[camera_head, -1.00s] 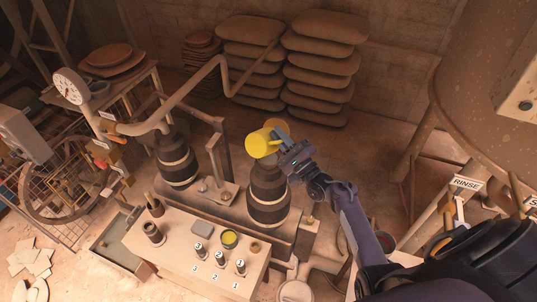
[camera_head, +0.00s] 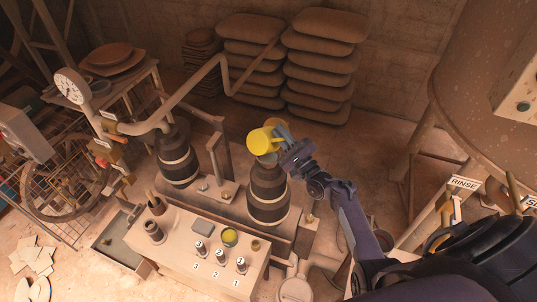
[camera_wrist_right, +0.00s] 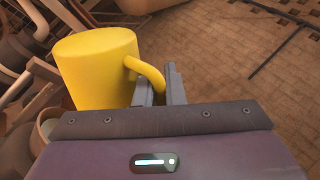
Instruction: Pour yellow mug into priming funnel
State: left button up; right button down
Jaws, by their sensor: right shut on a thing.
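The yellow mug (camera_head: 263,141) is held in the air above the right dark ribbed pump body (camera_head: 269,193). It looks tilted in the head view. My right gripper (camera_head: 284,134) is shut on its handle, which shows between the fingers in the right wrist view, with the mug (camera_wrist_right: 95,70) to their left. A small grey top (camera_head: 268,160) shows just under the mug; I cannot tell whether it is the priming funnel. The mug's contents are not visible. My left gripper is not in view.
Stacked sacks (camera_head: 322,75) stand behind.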

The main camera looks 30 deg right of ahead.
aim_at(276, 141)
dwell(0.6)
jog(key=n+y+b, duration=0.1)
jog(key=a+f+n+y+b, duration=0.1)
jog(key=n+b, duration=0.1)
jog(key=s+a+n+y+b, duration=0.1)
jog(key=shift+s+f+b, duration=0.1)
jog(key=shift+f+b, duration=0.2)
jog(key=shift+s+a+r+n+y, duration=0.15)
jog(key=shift+a+r+n+y, duration=0.25)
jog(key=shift+n, duration=0.5)
jog(key=shift+r, duration=0.3)
jog(key=s+a+f+n+g+y+b, duration=0.3)
jog(key=a+f+n+g+b, duration=0.2)
jog(key=n, duration=0.8)
jog(key=s+a+f+n+g+y+b, duration=0.3)
jog(key=a+f+n+g+b, duration=0.2)
jog(key=n, duration=0.9)
jog(key=shift+s+a+f+g+b, duration=0.25)
jog(key=shift+a+g+b, duration=0.45)
jog(key=shift+a+b, duration=0.85)
jog(key=shift+w, duration=0.1)
